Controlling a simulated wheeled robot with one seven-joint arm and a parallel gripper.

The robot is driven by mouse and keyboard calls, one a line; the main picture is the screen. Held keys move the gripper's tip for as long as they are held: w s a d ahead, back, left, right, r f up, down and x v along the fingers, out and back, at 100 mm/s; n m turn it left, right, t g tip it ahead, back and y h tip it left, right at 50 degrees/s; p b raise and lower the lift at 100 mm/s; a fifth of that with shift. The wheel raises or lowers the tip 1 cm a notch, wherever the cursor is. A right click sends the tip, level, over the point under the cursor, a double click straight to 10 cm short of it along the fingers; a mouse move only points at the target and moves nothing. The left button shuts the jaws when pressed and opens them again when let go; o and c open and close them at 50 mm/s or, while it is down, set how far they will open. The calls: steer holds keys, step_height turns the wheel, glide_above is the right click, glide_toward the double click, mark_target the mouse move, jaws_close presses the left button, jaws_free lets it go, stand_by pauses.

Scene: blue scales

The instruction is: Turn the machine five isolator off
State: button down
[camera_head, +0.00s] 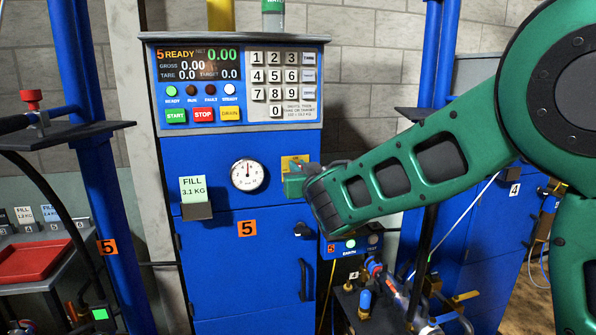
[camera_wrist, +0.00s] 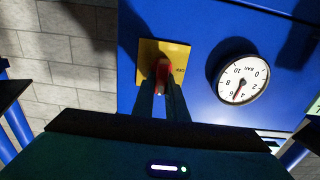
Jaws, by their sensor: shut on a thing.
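The machine five isolator is a red handle (camera_wrist: 162,72) on a square yellow plate (camera_wrist: 176,50), set in the blue front of machine five. In the wrist view my gripper (camera_wrist: 163,95) is shut on the red handle, with a finger on each side. The handle points roughly up and down in that picture. In the head view the yellow plate (camera_head: 293,160) shows right of the gauge, and my gripper (camera_head: 296,182) covers the handle.
A round white gauge (camera_head: 249,174) sits beside the isolator. Above is the panel with the "5 READY" display (camera_head: 197,64) and keypad (camera_head: 282,78). A "FILL 3.1 KG" card (camera_head: 193,188) stands at the left. Pipes and valves (camera_head: 385,290) crowd the lower right.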

steer(key=shift+n, duration=0.3)
steer(key=n, duration=0.4)
steer(key=shift+a+f, duration=0.1)
steer(key=shift+a, duration=0.2)
steer(key=shift+s+a+f+n, duration=0.1)
steer(key=shift+a+f+n, duration=0.2)
steer(key=shift+n, duration=1.95)
steer(key=shift+s+a+f+n, duration=0.1)
steer(key=shift+f+n, duration=0.25)
steer(key=shift+n, duration=1.85)
steer(key=shift+s+a+f+n, duration=0.1)
steer(key=shift+a+f+n, duration=0.2)
steer(key=shift+n, duration=1.95)
steer(key=shift+d+f, duration=0.1)
steer(key=c, duration=1.8)
jaws_free()
steer(key=shift+o, duration=0.2)
